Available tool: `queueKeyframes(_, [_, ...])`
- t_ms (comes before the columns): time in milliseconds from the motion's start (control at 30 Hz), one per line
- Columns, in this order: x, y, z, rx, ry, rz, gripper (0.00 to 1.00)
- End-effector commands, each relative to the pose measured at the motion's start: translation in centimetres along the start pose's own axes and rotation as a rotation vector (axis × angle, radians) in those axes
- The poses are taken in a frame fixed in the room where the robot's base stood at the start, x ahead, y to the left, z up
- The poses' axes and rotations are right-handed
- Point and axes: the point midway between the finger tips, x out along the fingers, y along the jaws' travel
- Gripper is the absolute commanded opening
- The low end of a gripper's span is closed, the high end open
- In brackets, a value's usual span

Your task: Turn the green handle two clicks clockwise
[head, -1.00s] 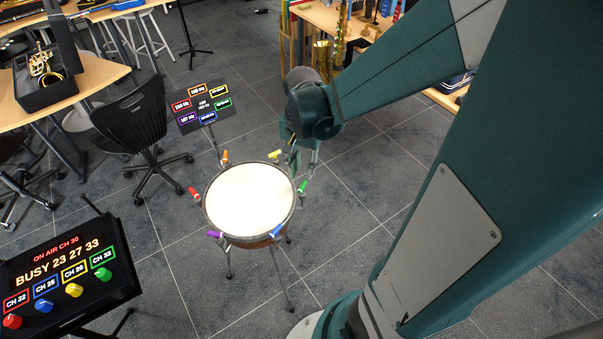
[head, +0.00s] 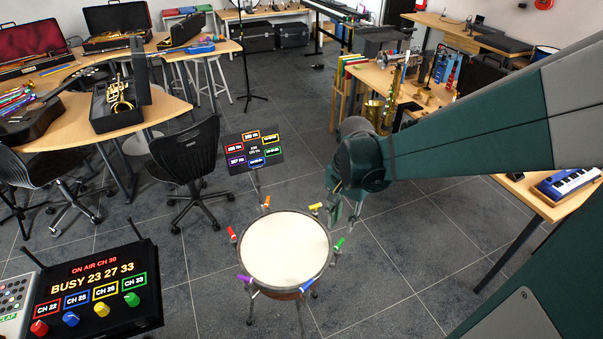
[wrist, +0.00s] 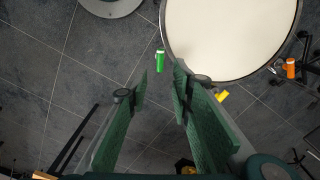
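A round drum (head: 285,250) with a pale head stands on legs on the floor, with coloured handles around its rim. The green handle (head: 339,244) is on its right side; in the wrist view it (wrist: 160,61) stands upright just beyond my fingertips, at the drum's left edge. The yellow handle (head: 316,207) is at the drum's far right. My gripper (head: 345,210) hangs right of the yellow handle, beyond the green one in the head view. In the wrist view my gripper (wrist: 162,78) is open and empty, and its fingers do not touch the green handle.
A black sign (head: 252,150) with coloured frequency labels stands behind the drum. A panel (head: 95,285) reading "BUSY 23 27 33" has coloured knobs, one green (head: 132,299). A black chair (head: 190,155) is left of the drum.

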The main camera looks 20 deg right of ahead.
Motion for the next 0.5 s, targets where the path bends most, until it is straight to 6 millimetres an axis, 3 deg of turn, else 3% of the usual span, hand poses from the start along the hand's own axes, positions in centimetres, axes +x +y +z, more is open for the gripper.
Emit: queueKeyframes(500, [3.7,-0.1,-0.1,0.02,0.0,0.0,0.23])
